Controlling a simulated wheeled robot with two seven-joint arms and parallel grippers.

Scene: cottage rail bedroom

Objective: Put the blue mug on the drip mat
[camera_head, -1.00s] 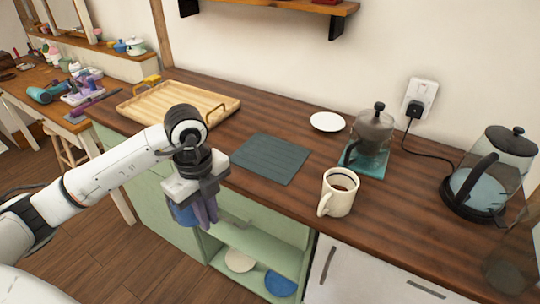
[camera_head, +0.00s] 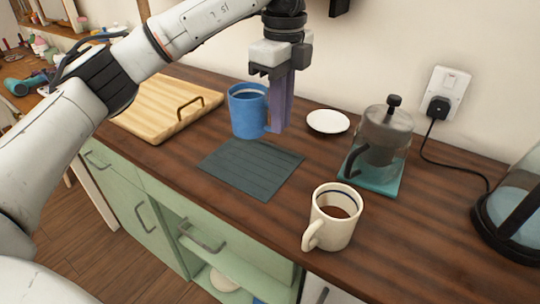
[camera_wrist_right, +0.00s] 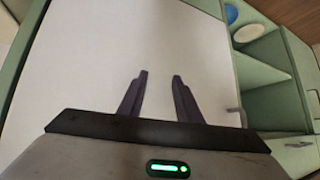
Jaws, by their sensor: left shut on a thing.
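The blue mug (camera_head: 247,112) is upright in the head view, at the back edge of the dark drip mat (camera_head: 250,170). My left gripper (camera_head: 279,125) points down and is shut on the mug's handle side, at the mug's right. I cannot tell whether the mug's base touches the counter or hangs just above it. The drip mat lies flat and bare on the wooden counter. My right gripper (camera_wrist_right: 154,98) shows in the right wrist view with its two fingers apart and nothing between them, facing a pale cabinet front.
A cream mug (camera_head: 333,218) with dark contents stands right of the mat. A white saucer (camera_head: 328,121) lies behind. A coffee pot (camera_head: 383,138) stands on a teal mat (camera_head: 384,178). A wooden tray (camera_head: 150,110) is at left, a kettle (camera_head: 515,210) at far right.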

